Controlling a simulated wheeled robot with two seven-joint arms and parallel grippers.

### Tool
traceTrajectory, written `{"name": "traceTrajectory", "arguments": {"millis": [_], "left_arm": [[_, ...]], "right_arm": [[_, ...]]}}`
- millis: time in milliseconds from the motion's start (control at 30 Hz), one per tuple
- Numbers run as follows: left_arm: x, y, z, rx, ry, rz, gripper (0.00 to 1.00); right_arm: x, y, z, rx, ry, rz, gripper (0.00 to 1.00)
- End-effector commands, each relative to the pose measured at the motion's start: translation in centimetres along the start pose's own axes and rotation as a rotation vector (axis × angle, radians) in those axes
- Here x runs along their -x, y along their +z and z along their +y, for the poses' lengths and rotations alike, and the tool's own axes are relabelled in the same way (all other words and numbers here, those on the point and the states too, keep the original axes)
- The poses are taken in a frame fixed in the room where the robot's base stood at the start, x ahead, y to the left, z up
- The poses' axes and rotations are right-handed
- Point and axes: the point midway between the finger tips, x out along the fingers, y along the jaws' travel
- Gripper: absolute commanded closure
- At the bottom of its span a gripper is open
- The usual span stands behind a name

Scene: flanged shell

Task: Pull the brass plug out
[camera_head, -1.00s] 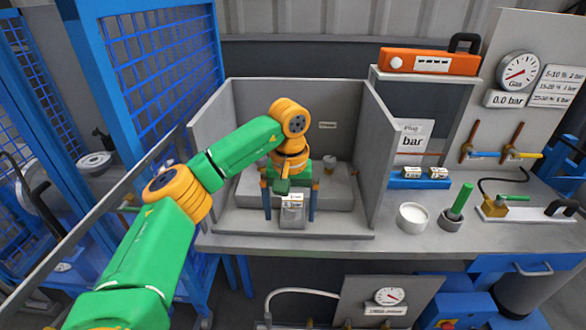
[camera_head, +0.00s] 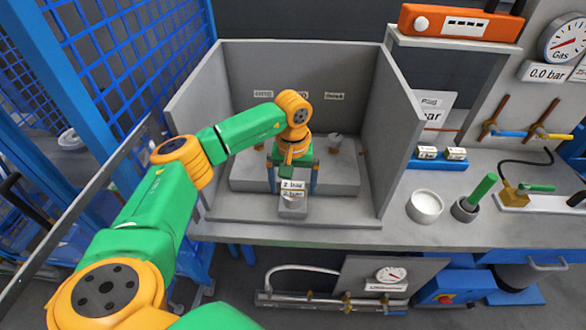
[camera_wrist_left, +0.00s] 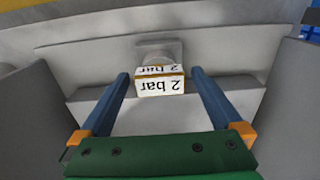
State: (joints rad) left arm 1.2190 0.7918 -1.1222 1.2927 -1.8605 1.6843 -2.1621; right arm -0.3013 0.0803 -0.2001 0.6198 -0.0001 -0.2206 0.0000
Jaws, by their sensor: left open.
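My left gripper (camera_head: 293,184) is inside the grey three-walled booth, with its two blue fingers apart. Between the fingers is a small block labelled "2 bar" (camera_head: 292,190) with brass-coloured edges. In the left wrist view the block (camera_wrist_left: 160,85) sits near the fingertips, with a visible gap to each finger (camera_wrist_left: 108,100). Behind it is a grey square fitting (camera_wrist_left: 160,50). No bare brass plug can be made out apart from this labelled block. My right gripper is not in view.
The booth's side walls (camera_head: 395,130) stand on both sides of my arm. To the right on the bench are a white cup (camera_head: 425,207), a green-handled tool in a dark pot (camera_head: 466,208) and a blue holder with labelled blocks (camera_head: 440,162). A gas gauge (camera_head: 565,40) reads 0.0 bar.

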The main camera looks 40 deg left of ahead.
Motion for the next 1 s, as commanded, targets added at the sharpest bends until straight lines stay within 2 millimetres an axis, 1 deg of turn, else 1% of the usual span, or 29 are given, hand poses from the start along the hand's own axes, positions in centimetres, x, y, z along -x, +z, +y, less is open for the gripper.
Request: {"name": "traceTrajectory", "arguments": {"millis": [233, 267, 300, 367, 400, 467, 500, 567, 600, 733, 1000], "left_arm": [[-0.3, 0.0, 0.0, -0.001, 0.000, 0.001, 0.00], [-0.3, 0.0, 0.0, -0.001, 0.000, 0.001, 0.05], [-0.3, 0.0, 0.0, -0.001, 0.000, 0.000, 0.16], [-0.3, 0.0, 0.0, -0.001, 0.000, 0.001, 0.32], [-0.3, 0.0, 0.0, -0.001, 0.000, 0.001, 0.43], [-0.3, 0.0, 0.0, -0.001, 0.000, 0.001, 0.59], [-0.3, 0.0, 0.0, -0.001, 0.000, 0.001, 0.70], [-0.2, 0.0, 0.0, -0.001, 0.000, 0.001, 0.86], [-0.2, 0.0, 0.0, -0.001, 0.001, 0.001, 0.89], [0.1, 0.0, 0.0, -0.001, 0.001, 0.001, 0.89], [2.1, 0.0, 0.0, 0.000, 0.001, 0.002, 0.89]], "right_arm": [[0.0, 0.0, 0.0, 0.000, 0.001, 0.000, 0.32], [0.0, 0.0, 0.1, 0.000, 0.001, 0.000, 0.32], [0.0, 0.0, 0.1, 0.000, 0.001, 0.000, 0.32], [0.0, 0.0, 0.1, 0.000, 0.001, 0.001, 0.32], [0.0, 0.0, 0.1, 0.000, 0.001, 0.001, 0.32], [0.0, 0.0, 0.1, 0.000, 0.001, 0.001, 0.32], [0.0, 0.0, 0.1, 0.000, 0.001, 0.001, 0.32], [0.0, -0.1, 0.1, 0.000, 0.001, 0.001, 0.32], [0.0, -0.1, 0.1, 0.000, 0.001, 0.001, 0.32], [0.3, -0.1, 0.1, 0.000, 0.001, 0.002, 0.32], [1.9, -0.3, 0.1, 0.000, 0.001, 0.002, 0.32]]}}
